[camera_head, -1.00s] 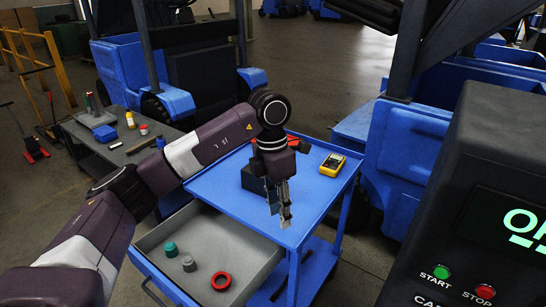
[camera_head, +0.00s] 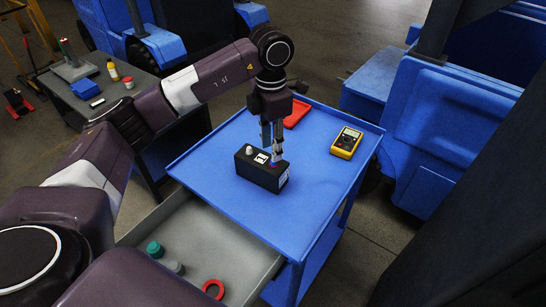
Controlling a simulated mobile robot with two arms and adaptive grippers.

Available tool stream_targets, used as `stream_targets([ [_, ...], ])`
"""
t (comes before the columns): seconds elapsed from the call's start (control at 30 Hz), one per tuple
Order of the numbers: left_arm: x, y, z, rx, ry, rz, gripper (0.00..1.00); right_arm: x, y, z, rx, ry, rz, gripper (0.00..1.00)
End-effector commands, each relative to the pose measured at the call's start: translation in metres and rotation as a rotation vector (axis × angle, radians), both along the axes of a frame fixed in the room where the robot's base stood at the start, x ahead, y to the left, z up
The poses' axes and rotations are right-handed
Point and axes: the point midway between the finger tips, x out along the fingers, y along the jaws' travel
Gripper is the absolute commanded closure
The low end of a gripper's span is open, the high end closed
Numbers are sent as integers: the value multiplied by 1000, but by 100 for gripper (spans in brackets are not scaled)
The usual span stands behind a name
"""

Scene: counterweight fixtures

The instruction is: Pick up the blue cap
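My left gripper (camera_head: 272,154) points down with its fingertips at the top of a black box (camera_head: 261,173) on the blue cart. Its two fingers look slightly apart, with nothing clearly held between them. The box carries a pale round knob (camera_head: 249,150) and a white label. I cannot make out a blue cap clearly; the fingers cover part of the box's top. A teal cap (camera_head: 155,249), a grey cap (camera_head: 175,267) and a red ring (camera_head: 213,289) lie in the cart's open grey drawer (camera_head: 225,238). My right gripper is out of view.
The blue cart top (camera_head: 313,190) is clear in front of the box. A yellow multimeter (camera_head: 346,142) lies to the right, and a red item (camera_head: 296,113) lies behind the gripper. A grey side table (camera_head: 86,105) with small containers stands at the left. Blue vehicles stand behind.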

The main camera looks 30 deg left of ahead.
Motion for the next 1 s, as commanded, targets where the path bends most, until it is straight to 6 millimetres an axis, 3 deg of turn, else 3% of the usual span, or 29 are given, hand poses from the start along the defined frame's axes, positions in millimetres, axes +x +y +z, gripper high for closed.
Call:
stream_targets([
  [0.2, -2, -2, -31, -1, 4, 0, 67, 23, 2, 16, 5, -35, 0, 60],
  [0.37, -2, -2, -39, 1, 1, -1, 67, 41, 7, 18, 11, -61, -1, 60],
  [0.53, -1, -2, -40, 0, 0, -1, 67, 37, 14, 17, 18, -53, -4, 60],
  [0.77, -1, -2, -39, -1, 1, -1, 93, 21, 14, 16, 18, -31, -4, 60],
  [1.0, -1, -2, -39, -1, 1, -1, 93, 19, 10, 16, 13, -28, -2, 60],
])
